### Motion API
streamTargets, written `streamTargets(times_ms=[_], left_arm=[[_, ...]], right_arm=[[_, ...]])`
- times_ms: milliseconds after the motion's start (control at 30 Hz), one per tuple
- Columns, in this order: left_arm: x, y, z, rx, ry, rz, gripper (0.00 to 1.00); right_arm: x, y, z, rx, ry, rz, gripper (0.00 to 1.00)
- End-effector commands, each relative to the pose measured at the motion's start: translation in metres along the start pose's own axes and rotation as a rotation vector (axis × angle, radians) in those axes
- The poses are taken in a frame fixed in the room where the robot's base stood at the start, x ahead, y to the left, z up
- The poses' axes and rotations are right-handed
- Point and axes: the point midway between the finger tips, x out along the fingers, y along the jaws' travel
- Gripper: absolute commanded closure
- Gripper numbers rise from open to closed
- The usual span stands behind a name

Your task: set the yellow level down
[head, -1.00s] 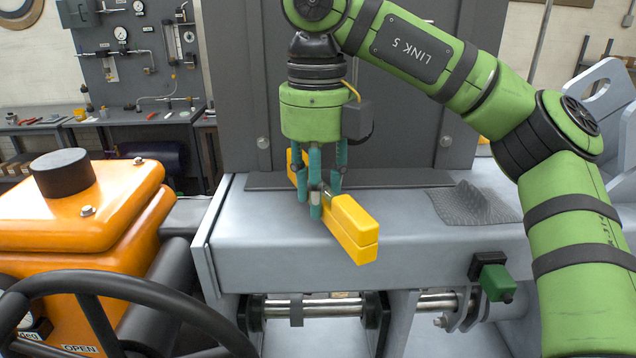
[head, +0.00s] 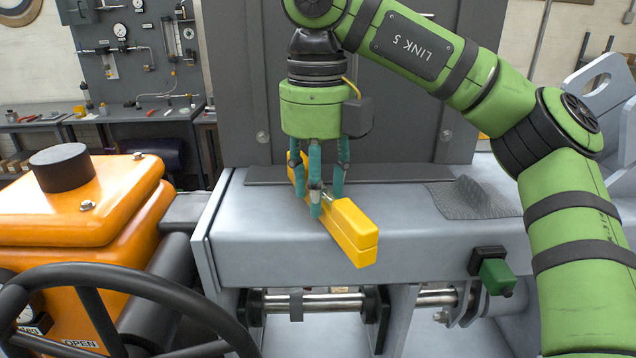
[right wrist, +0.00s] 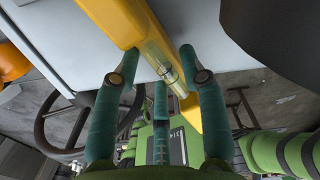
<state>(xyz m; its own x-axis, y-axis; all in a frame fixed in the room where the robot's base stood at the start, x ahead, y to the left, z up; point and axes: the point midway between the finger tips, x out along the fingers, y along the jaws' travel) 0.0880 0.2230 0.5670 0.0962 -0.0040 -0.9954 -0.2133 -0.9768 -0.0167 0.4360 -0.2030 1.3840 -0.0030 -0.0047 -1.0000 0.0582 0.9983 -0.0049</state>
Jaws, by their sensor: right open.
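The yellow level (head: 354,234) is a long bar lying slantwise at the top of the grey beam. Its near end overlaps the beam's front edge in the picture; whether its whole underside touches the beam cannot be told. My right gripper (head: 322,198) is directly above and around the level's middle, its teal fingers pointing down and open. In the right wrist view the level (right wrist: 125,25) runs between the spread fingers (right wrist: 160,80), with its clear vial showing. The fingers hide part of the level in the head view. My left gripper is not in view.
The grey beam (head: 420,240) has free top surface to the right of the level. A dark crumpled mesh cloth (head: 478,198) lies there. An orange housing (head: 75,215) and black handwheel (head: 95,275) stand at left. A green block (head: 497,276) sits on the beam's front.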

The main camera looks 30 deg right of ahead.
Motion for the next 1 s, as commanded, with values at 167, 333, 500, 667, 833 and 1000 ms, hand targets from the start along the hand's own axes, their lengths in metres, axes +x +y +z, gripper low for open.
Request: streamTargets(times_ms=[167,333,500,667,833,1000], left_arm=[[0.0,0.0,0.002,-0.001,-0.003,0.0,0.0],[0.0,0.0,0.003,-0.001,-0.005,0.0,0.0],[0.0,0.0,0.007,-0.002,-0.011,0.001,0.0],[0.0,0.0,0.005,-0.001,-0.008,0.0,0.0],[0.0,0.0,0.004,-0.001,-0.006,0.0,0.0],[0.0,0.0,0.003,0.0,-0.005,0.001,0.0]], right_arm=[[0.0,0.0,0.0,0.0,0.0,0.0,0.3],[0.0,0.0,0.0,0.0,0.0,0.0,0.3],[-0.002,0.0,0.0,0.0,0.0,-0.001,0.3],[-0.016,0.0,0.0,0.001,-0.002,0.0,0.3],[-0.045,0.0,0.0,0.003,-0.005,-0.002,0.3],[-0.077,0.0,0.0,0.005,-0.008,-0.001,0.3]])
